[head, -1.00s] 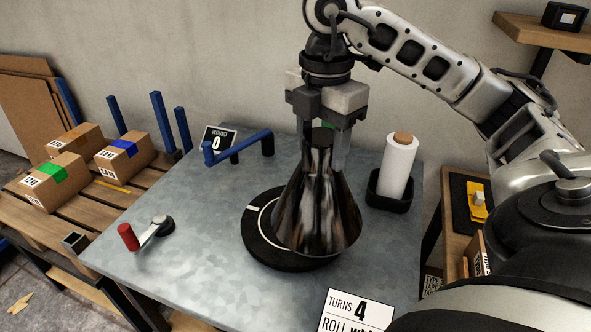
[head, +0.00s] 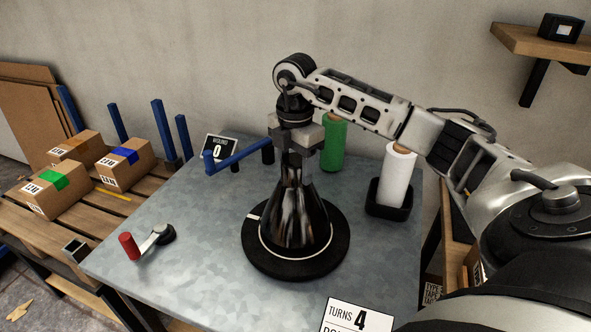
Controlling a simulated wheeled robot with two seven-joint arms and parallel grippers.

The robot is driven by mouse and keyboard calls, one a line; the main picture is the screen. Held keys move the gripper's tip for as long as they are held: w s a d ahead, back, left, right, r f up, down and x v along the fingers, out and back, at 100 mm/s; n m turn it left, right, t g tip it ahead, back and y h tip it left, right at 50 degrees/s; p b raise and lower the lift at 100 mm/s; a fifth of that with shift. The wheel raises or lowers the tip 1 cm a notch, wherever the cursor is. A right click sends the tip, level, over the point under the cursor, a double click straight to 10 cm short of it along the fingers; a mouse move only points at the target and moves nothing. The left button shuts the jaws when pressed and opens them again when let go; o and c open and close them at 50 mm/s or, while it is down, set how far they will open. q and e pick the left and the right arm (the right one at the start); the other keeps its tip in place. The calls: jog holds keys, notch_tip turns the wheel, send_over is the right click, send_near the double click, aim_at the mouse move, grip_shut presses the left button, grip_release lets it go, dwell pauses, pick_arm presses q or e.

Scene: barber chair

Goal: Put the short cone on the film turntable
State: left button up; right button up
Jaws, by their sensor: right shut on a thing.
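The short cone (head: 295,218) is dark, shiny and streaked with brown and white. It stands upright, wide end down, over the middle of the black film turntable (head: 335,245). The turntable has a white ring and a white mark on its rim. The cone's base looks level with the disc and appears to rest on it. My right gripper (head: 298,162) comes down from above and is shut on the cone's narrow top. My left gripper is not in view.
A blue bar (head: 236,156) stands behind the turntable, near a green roll (head: 333,145). A white film roll (head: 397,175) sits in a black holder at right. A red-handled crank (head: 148,240) is at left. Boxes (head: 58,190) lie on a pallet further left.

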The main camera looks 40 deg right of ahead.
jog(key=shift+f, duration=1)
jog(key=o, duration=1.6)
